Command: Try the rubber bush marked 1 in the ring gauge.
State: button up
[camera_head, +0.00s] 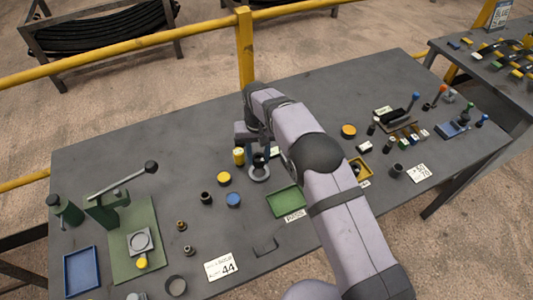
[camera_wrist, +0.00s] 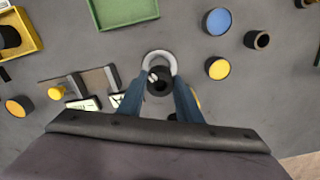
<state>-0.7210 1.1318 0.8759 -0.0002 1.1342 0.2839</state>
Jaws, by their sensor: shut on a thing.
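My gripper (camera_head: 258,152) is shut on a black rubber bush (camera_wrist: 160,84), which sits between the two blue-grey fingers in the wrist view. A small pale mark shows on the bush, too small to read. The ring gauge is a pale grey ring (camera_wrist: 158,55) on the table, just beyond the fingertips in the wrist view. In the head view the ring (camera_head: 260,178) lies directly below the gripper. The bush overlaps the near part of the ring in the wrist view. I cannot tell whether it touches the ring or is above it.
A green tray (camera_head: 274,203) lies nearby, with a blue disc (camera_head: 233,199) and a yellow disc (camera_head: 224,178) to its left. A yellow cylinder (camera_head: 238,156) stands close to my gripper. A green press (camera_head: 104,208) is at the left. Small parts crowd the right; the back left is clear.

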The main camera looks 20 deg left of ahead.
jog(key=shift+f, duration=0.15)
jog(key=shift+f+b, duration=1.4)
jog(key=shift+f, duration=0.75)
jog(key=shift+f+b, duration=0.5)
jog(key=shift+f, duration=0.2)
dwell(1.2)
jog(key=o, duration=1.1)
jog(key=shift+o, duration=0.2)
jog(key=shift+r+b, duration=0.3)
jog(key=shift+r, duration=0.25)
jog(key=shift+r+b, duration=0.8)
jog(key=shift+r, duration=2.4)
